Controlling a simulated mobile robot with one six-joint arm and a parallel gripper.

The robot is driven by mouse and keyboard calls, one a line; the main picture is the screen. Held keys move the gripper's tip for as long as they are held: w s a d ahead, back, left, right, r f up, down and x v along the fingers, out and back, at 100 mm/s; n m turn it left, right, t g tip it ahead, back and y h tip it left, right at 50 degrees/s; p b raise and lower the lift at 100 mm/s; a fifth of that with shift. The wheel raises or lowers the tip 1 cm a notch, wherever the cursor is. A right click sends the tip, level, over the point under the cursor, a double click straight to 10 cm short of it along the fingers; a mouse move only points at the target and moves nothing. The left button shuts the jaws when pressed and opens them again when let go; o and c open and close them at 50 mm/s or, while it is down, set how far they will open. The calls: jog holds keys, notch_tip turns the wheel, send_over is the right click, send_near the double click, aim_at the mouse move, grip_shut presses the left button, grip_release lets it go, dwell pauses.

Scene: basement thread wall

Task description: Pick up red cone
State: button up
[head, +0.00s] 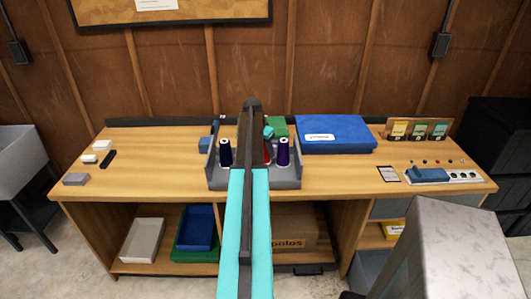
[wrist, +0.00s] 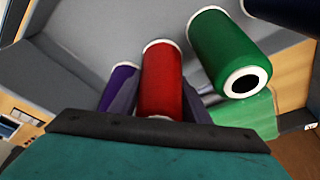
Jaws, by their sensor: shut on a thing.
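The red cone (wrist: 162,75) stands between the two fingers of my gripper (wrist: 158,100) in the wrist view. The gripper is shut on it. In the head view only a thin strip of the red cone (head: 267,153) shows beside my arm, which hides most of it and the fingers. The cone is at the grey tray (head: 255,184); whether it still touches the tray floor I cannot tell.
A purple cone (head: 283,152) stands close right of the red one, and a navy cone (head: 225,153) stands at the tray's left. A green cone (wrist: 228,50) is close by in the wrist view. A blue box (head: 335,134) lies right of the tray. The bench's left middle is clear.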

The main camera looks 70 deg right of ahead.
notch_tip(320, 180, up, 16)
jog(key=b, duration=0.3)
jog(key=shift+r, duration=0.25)
dwell(0.6)
jog(key=w+a+n+t, duration=0.3)
jog(key=w+a+n, duration=0.8)
jog(key=w+a, duration=2.35)
jog(key=w+a+f+n+t+y, duration=0.1)
jog(key=a+n, duration=0.4)
jog(key=a, duration=1.7)
jog(key=w+a+f+n+y, duration=0.1)
jog(key=w+a+n, duration=0.3)
jog(key=a, duration=1.9)
jog(key=n+y, duration=0.1)
jog(key=n, duration=0.1)
jog(key=shift+n+t, duration=0.3)
jog(key=shift+t, duration=0.1)
